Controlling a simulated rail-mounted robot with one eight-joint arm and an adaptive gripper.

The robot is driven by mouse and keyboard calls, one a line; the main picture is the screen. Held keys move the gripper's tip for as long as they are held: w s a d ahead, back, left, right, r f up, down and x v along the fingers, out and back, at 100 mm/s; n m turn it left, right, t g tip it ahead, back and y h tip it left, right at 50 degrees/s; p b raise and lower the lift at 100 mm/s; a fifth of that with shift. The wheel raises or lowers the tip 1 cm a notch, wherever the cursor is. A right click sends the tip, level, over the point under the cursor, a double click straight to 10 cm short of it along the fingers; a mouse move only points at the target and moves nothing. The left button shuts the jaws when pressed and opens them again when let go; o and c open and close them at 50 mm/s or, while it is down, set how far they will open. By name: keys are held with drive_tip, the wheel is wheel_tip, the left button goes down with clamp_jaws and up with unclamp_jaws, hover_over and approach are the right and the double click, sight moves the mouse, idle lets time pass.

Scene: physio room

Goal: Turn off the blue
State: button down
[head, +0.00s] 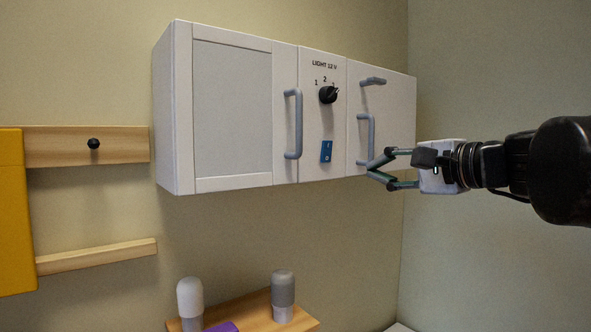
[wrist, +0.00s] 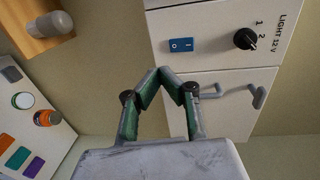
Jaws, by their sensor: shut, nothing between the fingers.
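The blue rocker switch (head: 326,151) is on the white middle panel of the wall cabinet, under the black knob. It also shows in the wrist view (wrist: 181,45), with an I mark and an O mark; I cannot tell which side is pressed. My gripper (head: 369,168) is shut and empty, to the right of the switch and in front of the right cabinet door. In the wrist view my fingertips (wrist: 160,72) meet just below the switch in the picture. I see no contact between them and the switch.
A black knob (head: 328,95) sits above the switch, labelled LIGHT 12 V. Grey handles flank the panel, on the left (head: 293,124) and on the right door (head: 365,139). A wooden shelf (head: 262,318) with two bottles is below. The wall area right of the cabinet is bare.

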drive_tip(key=shift+f+v, duration=0.2)
drive_tip(key=shift+v, duration=0.85)
drive_tip(key=s+a+f+n+g+h+b, duration=0.1)
drive_tip(key=s+a+f+n+g+b, duration=0.1)
drive_tip(key=f, duration=0.6)
drive_tip(key=s+a+f+n+g+b, duration=0.1)
drive_tip(key=s+a+f+b, duration=0.1)
drive_tip(key=f, duration=0.6)
drive_tip(key=s+d+f+n+g+h+b, duration=0.1)
drive_tip(key=s+f, duration=0.3)
drive_tip(key=f, duration=0.7)
drive_tip(key=s+d+f+n+g+h+b, duration=0.1)
drive_tip(key=s+f+n+h+b, duration=0.3)
drive_tip(key=f, duration=0.7)
drive_tip(key=s+d+f+n+g+h+b, duration=0.1)
drive_tip(key=s+f+n+h+b, duration=0.1)
drive_tip(key=f, duration=0.9)
drive_tip(key=shift+s+d+f+n+g+h, duration=0.3)
drive_tip(key=shift+s+n+g+h, duration=0.15)
drive_tip(key=shift+s+n, duration=0.4)
drive_tip(key=shift+s, duration=0.1)
